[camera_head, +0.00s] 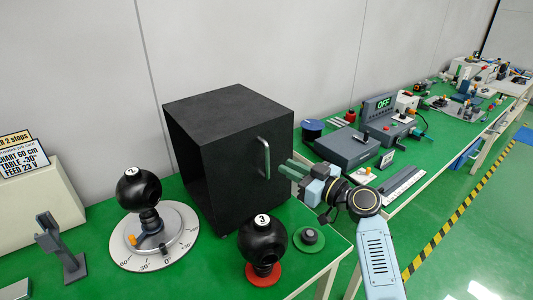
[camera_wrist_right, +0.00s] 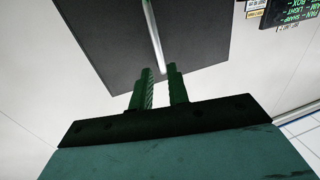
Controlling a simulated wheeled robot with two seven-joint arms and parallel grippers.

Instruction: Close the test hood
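The test hood is a black box (camera_head: 222,112) on the green bench in the head view. Its left side looks open and dark inside. A vertical metal handle (camera_head: 264,158) is on its right-hand face. In the right wrist view the dark panel (camera_wrist_right: 110,40) carries the pale handle bar (camera_wrist_right: 153,35). My right gripper (camera_head: 289,171) is just right of the handle, with green fingers. In the wrist view its fingers (camera_wrist_right: 161,90) are apart, and the bar's end appears in line with the gap. I cannot tell whether they touch. My left gripper is not in view.
A black ball-shaped unit on a white dial (camera_head: 180,245) stands left of the hood. Another black unit numbered 3 (camera_head: 262,240) stands in front on a red base. A green disc (camera_head: 309,238) lies near the bench edge. Grey instruments (camera_head: 347,148) stand behind my right arm.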

